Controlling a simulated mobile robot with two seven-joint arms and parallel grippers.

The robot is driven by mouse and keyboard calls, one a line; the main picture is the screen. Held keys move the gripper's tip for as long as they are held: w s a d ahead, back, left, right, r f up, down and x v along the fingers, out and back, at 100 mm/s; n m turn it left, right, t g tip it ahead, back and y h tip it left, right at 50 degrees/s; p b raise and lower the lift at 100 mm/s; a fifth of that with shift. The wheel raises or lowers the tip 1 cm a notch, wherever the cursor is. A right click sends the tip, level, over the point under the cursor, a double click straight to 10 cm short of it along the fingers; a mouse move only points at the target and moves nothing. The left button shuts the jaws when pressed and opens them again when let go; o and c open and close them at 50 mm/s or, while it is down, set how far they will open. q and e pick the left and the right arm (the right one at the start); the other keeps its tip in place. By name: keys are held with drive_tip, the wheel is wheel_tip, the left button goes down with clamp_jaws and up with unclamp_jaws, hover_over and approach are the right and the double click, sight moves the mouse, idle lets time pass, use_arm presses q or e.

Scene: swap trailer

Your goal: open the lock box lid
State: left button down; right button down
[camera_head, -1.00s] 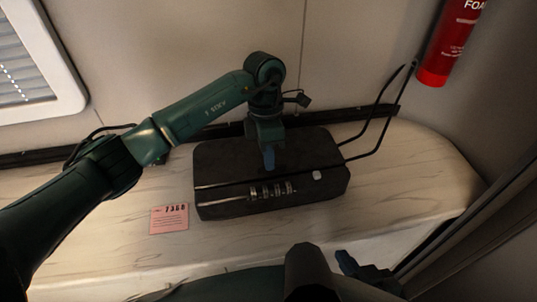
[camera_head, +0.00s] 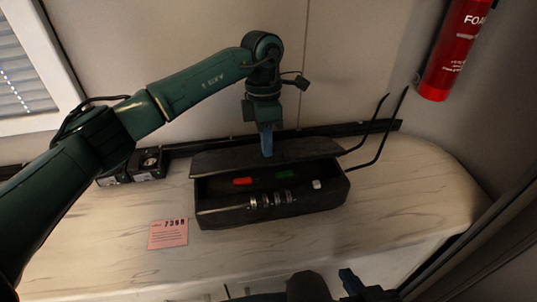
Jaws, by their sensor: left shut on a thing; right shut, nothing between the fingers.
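The dark lock box (camera_head: 325,197) stands on the pale marbled counter. Its lid (camera_head: 215,163) is raised and tilted back, and the inside shows. A red piece (camera_head: 243,181) and a green piece (camera_head: 282,174) lie inside. A row of number dials (camera_head: 270,199) and a small white button (camera_head: 317,184) sit along the front. My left gripper (camera_head: 266,152) points down at the lid and is shut on it near its middle. My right gripper (camera_head: 350,284) is low at the bottom edge, in front of the counter, shut and empty, partly cut off.
A pink card (camera_head: 168,233) with a number lies left of the box on the counter (camera_head: 420,190). Small black devices (camera_head: 146,164) stand at the back left. Thin black bars (camera_head: 372,130) rise behind the box's right end. A red extinguisher (camera_head: 452,50) hangs at upper right.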

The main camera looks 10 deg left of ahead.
use_arm(q)
drive_tip(key=shift+w+a+r, duration=0.35)
drive_tip(key=shift+w+r, duration=0.1)
drive_tip(key=shift+w, duration=0.3)
drive_tip(key=c, duration=1.6)
unclamp_jaws()
drive_tip(key=shift+o, duration=0.2)
wheel_tip(320, 180, up, 13)
drive_tip(key=w, duration=0.2)
drive_tip(key=shift+w+a, duration=0.25)
drive_tip(key=shift+a, duration=0.1)
